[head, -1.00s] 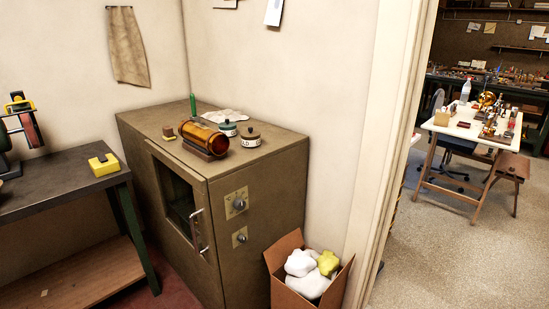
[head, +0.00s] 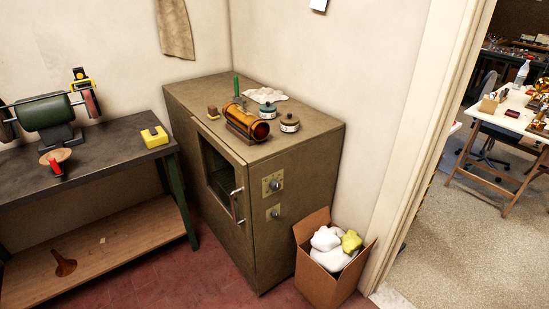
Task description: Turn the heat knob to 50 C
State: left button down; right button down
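A brown oven-like cabinet (head: 305,200) stands against the wall in the middle of the head view. Its front panel carries two round knobs on square brass-coloured plates, an upper knob (head: 274,184) and a lower knob (head: 275,212). Their markings are too small to read, so I cannot tell which is the heat knob or where it points. The cabinet door (head: 222,180) has a dark window and a metal handle (head: 237,205), and it looks closed. Neither of my grippers is in view.
An amber cylinder on a stand (head: 247,124) and two lidded tins (head: 289,123) sit on the cabinet. A cardboard box of rags (head: 325,285) stands on the floor to its right. A workbench with a grinder (head: 50,112) is at left. Red floor (head: 185,280) is clear in front.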

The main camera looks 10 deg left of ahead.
aim_at(274, 184)
jog(key=i+u, duration=0.3)
jog(key=i, duration=0.75)
